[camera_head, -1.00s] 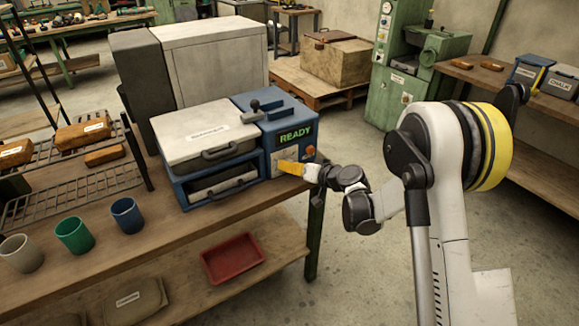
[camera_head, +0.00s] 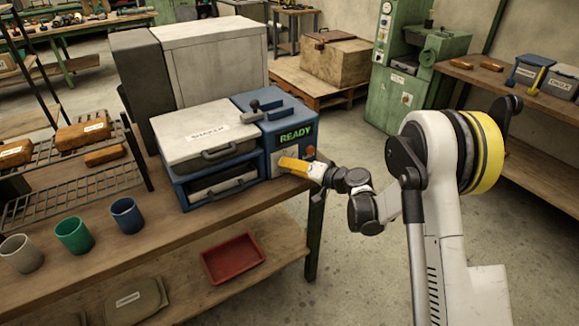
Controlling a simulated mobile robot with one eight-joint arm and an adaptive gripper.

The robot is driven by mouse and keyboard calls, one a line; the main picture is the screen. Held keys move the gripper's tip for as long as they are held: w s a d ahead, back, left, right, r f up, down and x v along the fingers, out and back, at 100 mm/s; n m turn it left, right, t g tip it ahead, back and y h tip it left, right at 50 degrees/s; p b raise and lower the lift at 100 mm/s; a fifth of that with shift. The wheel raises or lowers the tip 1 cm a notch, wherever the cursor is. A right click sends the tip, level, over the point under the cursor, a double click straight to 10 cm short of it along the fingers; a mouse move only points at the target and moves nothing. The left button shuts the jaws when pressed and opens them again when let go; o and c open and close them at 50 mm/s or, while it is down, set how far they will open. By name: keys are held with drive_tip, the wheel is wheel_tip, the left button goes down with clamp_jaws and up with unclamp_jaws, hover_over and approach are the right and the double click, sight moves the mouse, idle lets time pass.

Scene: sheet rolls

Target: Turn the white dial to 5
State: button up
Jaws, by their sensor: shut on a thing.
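The blue machine (camera_head: 245,103) stands on the workbench with a green READY display (camera_head: 296,136) on its front. My gripper (camera_head: 282,163), with yellow fingers, is at the lower part of that front panel, below the display. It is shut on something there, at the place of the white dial. The fingers cover the dial, so its pointer and numbers cannot be read. A small red-orange part (camera_head: 309,152) shows on the panel to the right of the fingers.
A lidded unit (camera_head: 210,128) with handles adjoins the machine on the left. Several cups, including a blue one (camera_head: 127,215), stand at the bench front. A red tray (camera_head: 233,258) lies on the lower shelf. Open floor is to the right.

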drive_tip(key=o, duration=1.2)
drive_tip(key=shift+a, duration=0.1)
drive_tip(key=v, duration=1.2)
drive_tip(key=shift+r, duration=0.1)
